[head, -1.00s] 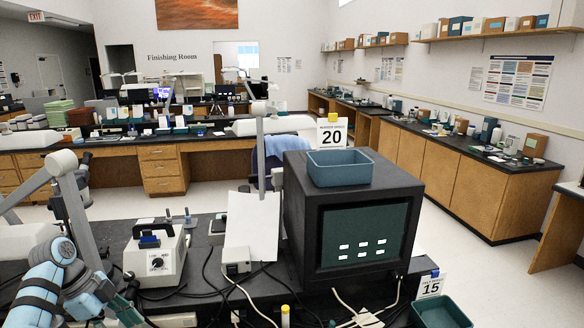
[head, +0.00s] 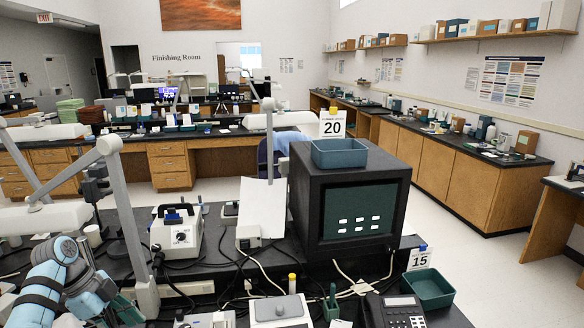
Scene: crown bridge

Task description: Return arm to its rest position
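My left arm (head: 48,285), light blue and white with dark bands, comes in at the lower left and is bent upward. My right arm and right gripper are out of view.
A dark bench carries a boxy monitor (head: 350,260) with a blue-green tray (head: 340,153) on top. A white device (head: 177,232), a telephone (head: 402,312) and a green bin (head: 430,288) are also there. Grey lamp arms (head: 125,215) rise close to my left arm.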

